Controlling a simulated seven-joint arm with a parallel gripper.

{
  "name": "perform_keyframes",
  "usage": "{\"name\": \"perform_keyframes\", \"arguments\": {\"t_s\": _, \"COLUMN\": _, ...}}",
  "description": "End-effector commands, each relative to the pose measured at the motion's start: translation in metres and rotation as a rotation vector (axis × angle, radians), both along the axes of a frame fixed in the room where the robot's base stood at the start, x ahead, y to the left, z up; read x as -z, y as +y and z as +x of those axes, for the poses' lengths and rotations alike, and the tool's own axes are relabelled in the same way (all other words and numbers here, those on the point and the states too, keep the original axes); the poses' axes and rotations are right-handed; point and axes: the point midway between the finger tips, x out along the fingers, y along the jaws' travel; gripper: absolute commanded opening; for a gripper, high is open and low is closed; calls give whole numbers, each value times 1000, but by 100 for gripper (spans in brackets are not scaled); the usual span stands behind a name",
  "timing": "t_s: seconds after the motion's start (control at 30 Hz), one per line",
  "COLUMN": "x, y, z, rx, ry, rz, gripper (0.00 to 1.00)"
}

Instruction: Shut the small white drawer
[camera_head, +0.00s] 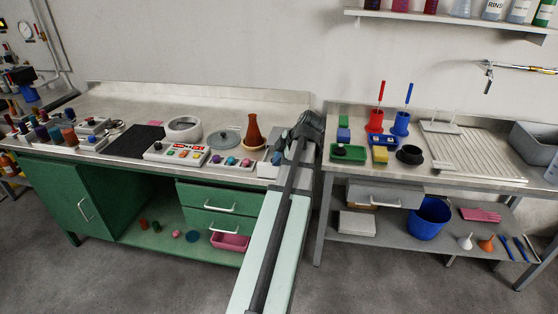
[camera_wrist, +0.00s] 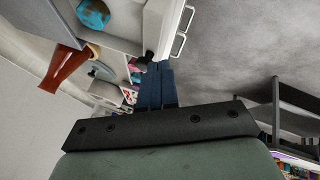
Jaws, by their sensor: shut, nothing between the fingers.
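In the wrist view a white drawer front (camera_wrist: 165,22) with a metal bar handle (camera_wrist: 182,30) shows at the top. A pale box-like surface lies just left of it. My gripper (camera_wrist: 159,66) is shut and empty; its dark blue fingertips are close to the lower end of the white front, and I cannot tell if they touch. In the head view a small white box-like piece (camera_head: 268,170) sits at the right end of the green bench, partly behind my arm. How far the drawer stands out is unclear.
A brown flask (camera_head: 253,132) stands on the green bench (camera_head: 215,105), left of my arm; it also shows in the wrist view (camera_wrist: 64,68). A control box (camera_head: 176,152) and small coloured balls line its front. A grey drawer (camera_head: 380,191) hangs under the right-hand bench.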

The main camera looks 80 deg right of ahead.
Motion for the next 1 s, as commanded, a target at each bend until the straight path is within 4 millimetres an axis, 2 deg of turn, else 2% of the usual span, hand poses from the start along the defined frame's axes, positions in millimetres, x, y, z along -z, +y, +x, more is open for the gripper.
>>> {"name": "perform_keyframes", "arguments": {"t_s": 0.17, "x": -1, "y": -21, "z": 0, "rx": 0, "ry": 0, "rz": 0, "gripper": 0}}
{"name": "perform_keyframes", "arguments": {"t_s": 0.5, "x": -1, "y": -109, "z": -1, "rx": 1, "ry": 0, "rz": 1, "gripper": 0}}
{"name": "perform_keyframes", "arguments": {"t_s": 0.57, "x": -1, "y": -119, "z": -1, "rx": 0, "ry": 0, "rz": 1, "gripper": 0}}
{"name": "perform_keyframes", "arguments": {"t_s": 0.67, "x": 0, "y": -124, "z": 0, "rx": 0, "ry": 0, "rz": 0, "gripper": 0}}
{"name": "perform_keyframes", "arguments": {"t_s": 1.0, "x": 0, "y": -123, "z": -1, "rx": 2, "ry": 1, "rz": -2, "gripper": 0}}
